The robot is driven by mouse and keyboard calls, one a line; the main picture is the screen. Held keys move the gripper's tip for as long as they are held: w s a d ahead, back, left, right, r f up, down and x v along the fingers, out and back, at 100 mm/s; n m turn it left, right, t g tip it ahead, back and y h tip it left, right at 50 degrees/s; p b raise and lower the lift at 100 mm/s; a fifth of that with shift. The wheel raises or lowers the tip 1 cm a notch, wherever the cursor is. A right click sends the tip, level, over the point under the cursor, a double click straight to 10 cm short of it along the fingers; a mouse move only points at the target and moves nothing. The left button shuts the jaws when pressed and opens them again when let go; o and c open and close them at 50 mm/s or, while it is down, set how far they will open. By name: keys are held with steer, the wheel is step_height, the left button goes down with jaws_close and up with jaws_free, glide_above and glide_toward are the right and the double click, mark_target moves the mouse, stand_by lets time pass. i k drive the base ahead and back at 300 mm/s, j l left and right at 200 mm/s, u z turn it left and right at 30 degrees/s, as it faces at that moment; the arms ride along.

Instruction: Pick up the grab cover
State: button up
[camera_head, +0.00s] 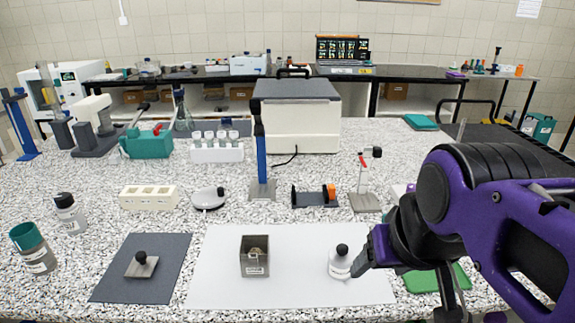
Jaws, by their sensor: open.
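The cover, a small square grey plate with a round black knob (141,264), lies flat on a dark grey mat (112,285) at the front left. A small open-topped metal box with a label (255,261) stands on a white sheet (215,285) to its right. My gripper (366,262) is at the right, in front of a small bottle with a black cap (340,264). It is open and well apart from the cover. The gap between its fingers is not clearly seen.
Behind are a cream block (149,197), a round dish (208,199) and a blue-posted stand (261,160). The white sheet is clear around the box.

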mark_target(142, 267)
steer(key=k+l+u, duration=0.1)
steer(key=u, duration=0.4)
steer(key=k+l+u, duration=0.15)
steer(key=u, duration=0.35)
steer(key=k+u, duration=0.15)
steer(key=u, duration=0.35)
steer(key=l+z, duration=0.1)
steer(key=z, duration=0.15)
steer(key=l+z, duration=0.1)
steer(key=z, duration=0.15)
steer(key=i+j+z, duration=0.15)
steer(key=j, duration=0.25)
steer(key=i+j+z, duration=0.1)
steer(key=j, duration=0.35)
steer(key=i+j+z, duration=0.15)
steer(key=j, duration=0.25)
steer(key=i+j+z, duration=0.15)
steer(key=j, duration=0.3)
steer(key=j+z, duration=0.1)
steer(key=j, duration=0.35)
steer(key=i, duration=0.05)
